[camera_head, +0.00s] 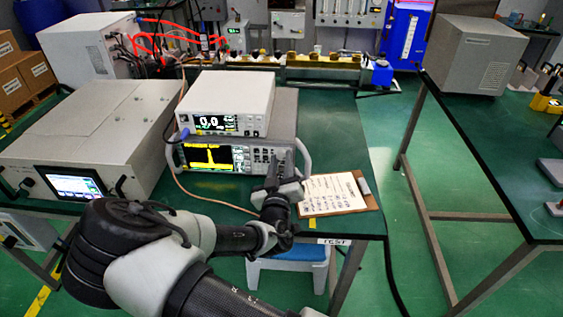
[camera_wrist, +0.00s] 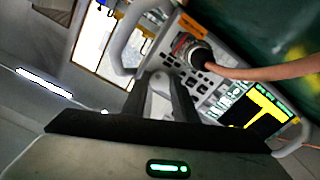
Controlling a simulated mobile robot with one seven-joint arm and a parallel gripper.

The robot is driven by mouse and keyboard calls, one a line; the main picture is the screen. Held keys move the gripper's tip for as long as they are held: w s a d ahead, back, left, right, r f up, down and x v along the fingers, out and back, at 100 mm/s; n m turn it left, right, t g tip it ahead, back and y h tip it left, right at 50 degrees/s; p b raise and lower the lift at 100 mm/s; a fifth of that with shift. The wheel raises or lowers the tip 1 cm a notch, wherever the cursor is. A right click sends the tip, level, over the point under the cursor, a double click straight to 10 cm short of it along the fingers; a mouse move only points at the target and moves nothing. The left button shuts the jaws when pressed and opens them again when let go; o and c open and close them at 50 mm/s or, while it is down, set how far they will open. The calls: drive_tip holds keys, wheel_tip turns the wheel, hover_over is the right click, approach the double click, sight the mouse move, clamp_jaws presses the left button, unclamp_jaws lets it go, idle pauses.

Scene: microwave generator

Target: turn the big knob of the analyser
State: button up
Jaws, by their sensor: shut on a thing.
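The analyser (camera_head: 292,125) is the grey instrument with a yellow trace on its screen, standing under a white meter on the green bench. Its tilted front panel (camera_wrist: 205,82) fills the upper right of the wrist view. My gripper (camera_head: 274,165) is in front of the panel's right side and hides part of it in the head view. In the wrist view my gripper (camera_wrist: 162,82) has its two dark fingers on either side of the light grey big knob (camera_wrist: 160,84), shut on it. The knob is hidden in the head view.
The white meter (camera_head: 245,92) sits on the analyser. A clipboard (camera_head: 335,194) lies right of it. A brown cable (camera_wrist: 255,70) runs from a connector (camera_wrist: 192,50) near the fingers. A large white instrument (camera_head: 85,135) stands at left. Bare bench (camera_head: 335,130) shows behind.

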drive_tip(key=m+b, duration=0.3)
drive_tip(key=m, duration=0.1)
drive_tip(key=shift+f+m, duration=0.15)
drive_tip(key=shift+m, duration=0.15)
drive_tip(key=shift+m+b, duration=1.4)
drive_tip(key=shift+m, duration=0.1)
drive_tip(key=o, duration=1.1)
drive_tip(key=shift+s, duration=0.1)
